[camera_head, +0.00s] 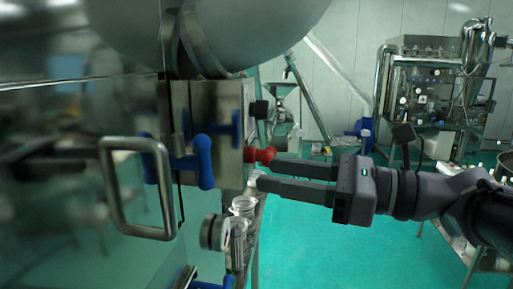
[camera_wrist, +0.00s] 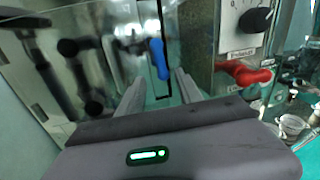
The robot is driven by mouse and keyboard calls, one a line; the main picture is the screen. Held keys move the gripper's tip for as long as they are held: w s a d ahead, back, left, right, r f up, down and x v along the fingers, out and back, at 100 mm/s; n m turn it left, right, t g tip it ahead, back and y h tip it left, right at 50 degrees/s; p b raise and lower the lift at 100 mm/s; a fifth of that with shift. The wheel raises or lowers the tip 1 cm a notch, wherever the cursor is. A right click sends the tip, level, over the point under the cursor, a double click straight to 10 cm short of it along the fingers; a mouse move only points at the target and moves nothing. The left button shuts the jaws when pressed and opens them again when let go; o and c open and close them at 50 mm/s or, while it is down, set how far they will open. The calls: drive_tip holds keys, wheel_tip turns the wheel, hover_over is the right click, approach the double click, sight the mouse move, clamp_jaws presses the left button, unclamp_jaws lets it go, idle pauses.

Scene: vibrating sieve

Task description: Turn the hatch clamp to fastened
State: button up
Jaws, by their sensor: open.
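The hatch clamp is a blue handle (camera_head: 204,162) at the edge of the shiny steel hatch, left of the control box in the head view. Its grip stands roughly upright. In the wrist view the blue handle (camera_wrist: 158,58) shows just beyond and between my fingers, near a dark seam. My gripper (camera_head: 266,174) is open and empty, its fingers pointing left towards the machine, to the right of the clamp. In the wrist view my gripper (camera_wrist: 160,84) has both fingers spread. No contact with the clamp shows.
A steel control box (camera_head: 218,130) carries a red handle (camera_head: 260,154) close to my fingertips and a black knob (camera_wrist: 258,20). A metal loop handle (camera_head: 140,185) sticks out at left. Glass jars (camera_head: 243,206) stand below my fingers. Green floor is free behind.

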sight(205, 163)
drive_tip(key=p+x, duration=0.3)
drive_tip(key=x, duration=1)
drive_tip(key=shift+a+f, duration=0.1)
drive_tip(key=shift+a, duration=0.15)
clamp_jaws()
